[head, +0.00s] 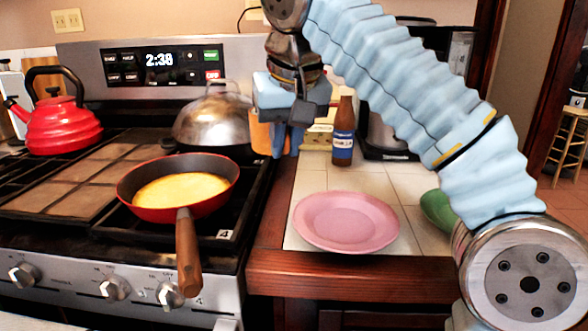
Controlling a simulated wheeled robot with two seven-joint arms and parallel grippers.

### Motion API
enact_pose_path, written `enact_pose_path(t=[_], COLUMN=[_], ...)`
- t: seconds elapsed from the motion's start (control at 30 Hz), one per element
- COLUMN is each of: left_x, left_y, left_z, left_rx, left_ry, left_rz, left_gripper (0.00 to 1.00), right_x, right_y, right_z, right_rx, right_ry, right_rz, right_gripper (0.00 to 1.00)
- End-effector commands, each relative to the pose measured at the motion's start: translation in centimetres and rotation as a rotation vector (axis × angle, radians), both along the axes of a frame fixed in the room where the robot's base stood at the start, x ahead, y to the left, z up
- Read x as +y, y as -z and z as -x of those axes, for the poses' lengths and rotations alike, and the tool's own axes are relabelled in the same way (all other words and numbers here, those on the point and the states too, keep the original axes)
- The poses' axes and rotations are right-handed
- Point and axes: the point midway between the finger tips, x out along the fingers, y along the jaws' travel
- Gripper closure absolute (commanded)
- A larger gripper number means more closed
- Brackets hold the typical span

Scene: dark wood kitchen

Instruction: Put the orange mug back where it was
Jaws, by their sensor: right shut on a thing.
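The orange mug (262,138) is at the back of the tiled counter, just right of the stove and the domed metal lid. My right gripper (285,140) reaches down from above and is shut on the mug. Its fingers and wrist hide much of the mug, so only its left part shows orange. I cannot tell whether the mug's base touches the counter. My left gripper is not in view.
A brown bottle (343,135) stands close to the right of my right gripper. A pink plate (347,222) lies on the counter in front. A red pan (127,196) with yellow food, a domed lid (212,118) and a red kettle (62,125) are on the stove.

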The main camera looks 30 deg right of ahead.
Motion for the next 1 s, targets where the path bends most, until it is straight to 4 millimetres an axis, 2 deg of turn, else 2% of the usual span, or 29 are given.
enact_pose_path(t=[0.17,0.4,0.5,0.6,0.87,1.0], left_x=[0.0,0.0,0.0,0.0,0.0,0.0], left_y=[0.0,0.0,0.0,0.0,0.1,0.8], left_z=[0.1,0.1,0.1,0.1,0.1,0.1], left_rx=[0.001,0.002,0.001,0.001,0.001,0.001], left_ry=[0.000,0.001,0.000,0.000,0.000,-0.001], left_rz=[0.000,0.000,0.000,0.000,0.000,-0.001], left_gripper=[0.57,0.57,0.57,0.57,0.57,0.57], right_x=[-1.9,-7.5,-9.0,-10.1,-11.5,-11.6], right_y=[0.9,4.0,6.1,7.7,10.0,12.4], right_z=[-1.2,-5.0,-6.0,-6.8,-7.8,-7.8], right_rx=[0.001,0.002,0.003,0.002,0.000,0.000], right_ry=[0.006,0.009,0.005,0.004,0.002,0.000], right_rz=[-0.001,-0.001,0.001,0.000,0.000,0.001], right_gripper=[1.00,1.00,1.00,1.00,1.00,1.00])
